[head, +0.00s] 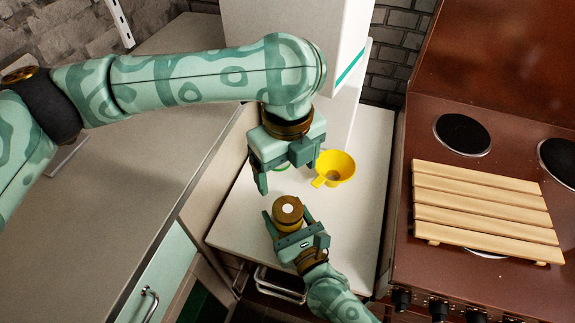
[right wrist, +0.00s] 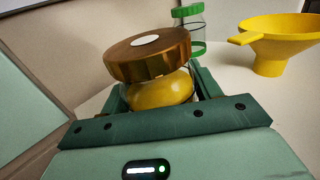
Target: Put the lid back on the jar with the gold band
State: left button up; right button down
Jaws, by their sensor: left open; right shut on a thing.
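A brown-gold ridged lid (head: 288,208) with a white dot on top shows in the head view and, large, in the right wrist view (right wrist: 148,54). My right gripper (head: 287,213) is shut on this jar, one finger on each side. The lid looks slightly tilted in the right wrist view; I cannot tell if it is seated. My left gripper (head: 287,178) is open and empty, fingers pointing down, just behind the lidded jar.
A clear jar with a green lid (right wrist: 188,8) stands behind, mostly hidden by my left gripper in the head view. A yellow funnel (head: 337,166) stands on the white counter (head: 362,215). A brown stove with a slatted wooden board (head: 482,205) is to the right.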

jog(key=shift+c, duration=1.3)
grip_release()
jog(key=p+v, duration=0.1)
jog(key=v, duration=1.5)
jog(key=shift+d, duration=0.2)
jog(key=shift+s, duration=0.1)
